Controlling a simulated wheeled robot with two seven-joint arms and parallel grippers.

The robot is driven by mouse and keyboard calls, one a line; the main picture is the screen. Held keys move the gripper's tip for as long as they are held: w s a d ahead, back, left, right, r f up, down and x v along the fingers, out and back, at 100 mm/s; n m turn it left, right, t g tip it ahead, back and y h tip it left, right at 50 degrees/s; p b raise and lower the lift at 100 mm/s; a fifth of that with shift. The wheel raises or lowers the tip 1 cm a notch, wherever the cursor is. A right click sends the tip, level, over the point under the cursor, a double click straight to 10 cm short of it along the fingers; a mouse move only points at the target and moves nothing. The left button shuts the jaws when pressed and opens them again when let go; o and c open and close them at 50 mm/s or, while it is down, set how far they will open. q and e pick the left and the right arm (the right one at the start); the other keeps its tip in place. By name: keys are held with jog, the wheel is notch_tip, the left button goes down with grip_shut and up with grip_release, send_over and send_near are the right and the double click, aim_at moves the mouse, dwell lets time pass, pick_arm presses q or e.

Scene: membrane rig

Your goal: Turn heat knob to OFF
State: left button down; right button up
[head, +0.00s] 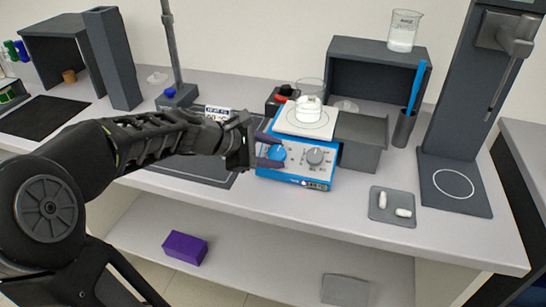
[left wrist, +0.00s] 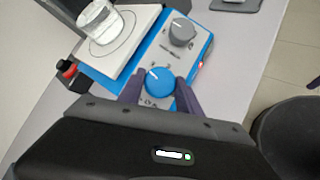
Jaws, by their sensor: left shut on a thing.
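The blue and white hotplate (head: 264,179) stands on the bench with two knobs on its front panel. The blue knob (head: 276,153) is on the left of the panel, and it also shows in the left wrist view (left wrist: 159,80). The grey knob (head: 315,156) is on the right, and it shows in the left wrist view too (left wrist: 182,31). My left gripper (left wrist: 160,90) has its two purple fingers on either side of the blue knob, shut on it. Which knob is the heat knob is too small to read. My right gripper is not in view.
A small glass vessel (head: 308,108) sits on the hotplate's white top. A grey tray (head: 393,207) with two white capsule-shaped pieces lies to the right. A grey box shelf (head: 376,46) stands behind. A purple box (head: 185,248) is on the lower shelf.

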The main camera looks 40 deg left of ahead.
pick_arm(q)
jog(key=shift+n+t+y+b, duration=0.5)
jog(key=shift+n+t+b, duration=0.15)
jog(key=shift+n, duration=0.85)
jog(key=c, duration=2.2)
grip_release()
jog(key=c, duration=0.8)
grip_release()
jog(key=shift+s, duration=0.1)
jog(key=p+v, duration=0.1)
jog(key=v, duration=0.6)
jog(key=shift+s, duration=0.35)
